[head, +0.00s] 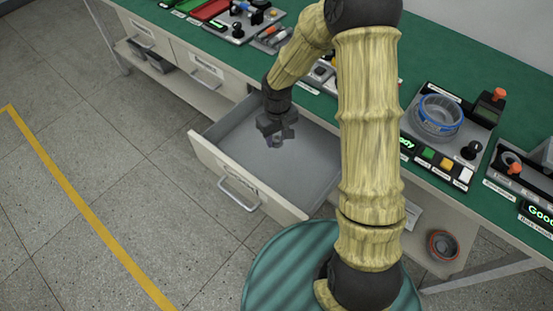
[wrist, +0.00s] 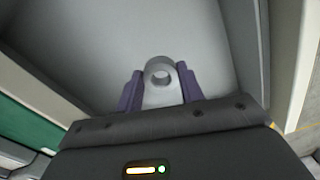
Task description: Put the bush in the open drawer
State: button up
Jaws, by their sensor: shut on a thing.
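The bush is a small light-grey metal part with a round hole in its end (wrist: 160,72). It sits between the two purple-grey fingers of my gripper (wrist: 160,92), which is shut on it. In the head view my gripper (head: 276,138) hangs over the inside of the open drawer (head: 312,168), with the bush at its tip, small and partly hidden. The wrist view shows the drawer's bare grey floor (wrist: 105,45) around the bush. I cannot tell whether the bush touches the floor.
The drawer front has a metal handle (head: 238,195). The green-topped bench (head: 303,75) above holds several devices and tools. A fixture with a blue-rimmed ring (head: 438,115) stands to the right. A round container (head: 444,245) sits on the lower shelf. The drawer looks otherwise empty.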

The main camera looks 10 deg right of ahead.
jog(key=b, duration=0.1)
send_over(277, 161)
notch_tip(277, 161, down, 6)
jog(key=shift+f, duration=0.1)
jog(key=shift+f+b, duration=0.3)
jog(key=shift+f, duration=1.55)
jog(key=shift+f, duration=0.2)
jog(key=o, duration=1.1)
jog(key=shift+r, duration=0.1)
